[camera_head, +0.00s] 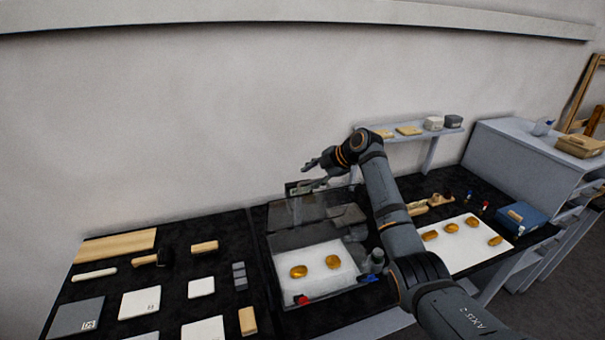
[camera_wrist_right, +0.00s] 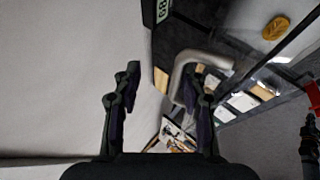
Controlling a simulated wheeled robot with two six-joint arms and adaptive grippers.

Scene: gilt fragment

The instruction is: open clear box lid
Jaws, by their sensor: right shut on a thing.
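The clear box (camera_head: 357,252) stands on the black bench, with a white pad and two gold pieces (camera_head: 298,271) (camera_head: 332,261) inside. Its transparent lid (camera_head: 290,213) appears raised at the back, tilted up above the box; its exact angle is hard to tell. My right gripper (camera_head: 309,175) is at the raised edge of the lid, shut on the lid handle. In the right wrist view the grey curved handle (camera_wrist_right: 193,57) reaches between the fingers of my gripper (camera_wrist_right: 162,78), close to the right-hand finger. My left gripper is not in view.
A white mat (camera_head: 465,255) with several gold pieces lies to the right, near a blue box (camera_head: 522,218). Tiles and wooden blocks (camera_head: 205,247) cover the left bench. A small shelf (camera_head: 395,138) stands behind my right arm. A small grey jar (camera_head: 376,258) is beside the box.

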